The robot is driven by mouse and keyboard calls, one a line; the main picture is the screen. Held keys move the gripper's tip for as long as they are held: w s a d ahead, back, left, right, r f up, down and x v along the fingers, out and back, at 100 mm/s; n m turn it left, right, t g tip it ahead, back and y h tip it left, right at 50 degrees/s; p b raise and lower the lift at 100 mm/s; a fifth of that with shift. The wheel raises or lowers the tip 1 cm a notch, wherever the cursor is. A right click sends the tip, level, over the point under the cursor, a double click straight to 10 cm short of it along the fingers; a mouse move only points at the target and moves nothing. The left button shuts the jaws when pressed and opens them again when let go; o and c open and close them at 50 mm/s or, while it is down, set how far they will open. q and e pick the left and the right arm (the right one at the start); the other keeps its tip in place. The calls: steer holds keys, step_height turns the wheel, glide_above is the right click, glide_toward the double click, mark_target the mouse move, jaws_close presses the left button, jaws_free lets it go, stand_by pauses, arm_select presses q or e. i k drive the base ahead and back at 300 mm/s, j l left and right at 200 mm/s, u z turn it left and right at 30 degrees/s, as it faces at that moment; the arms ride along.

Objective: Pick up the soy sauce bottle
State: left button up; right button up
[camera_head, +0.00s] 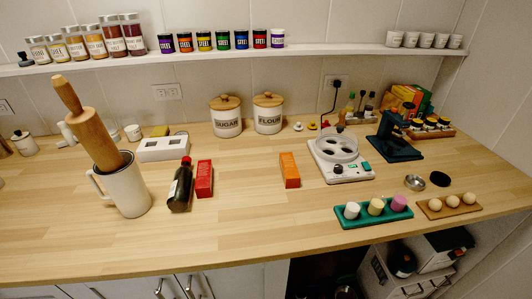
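Neither of my grippers shows in the head view.
The wooden counter (250,230) is clear in front and between the red box and an orange box (289,170). Behind the bottle is a white block (163,148). A white appliance (340,158) and a green tray (374,217) stand to the right. A shelf (200,55) with jars runs above.

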mark_target(178, 200)
steer(key=i+l+u, duration=0.1)
steer(key=l+u, duration=0.65)
steer(key=l, duration=0.15)
steer(key=l+u, duration=0.35)
steer(key=l, duration=0.15)
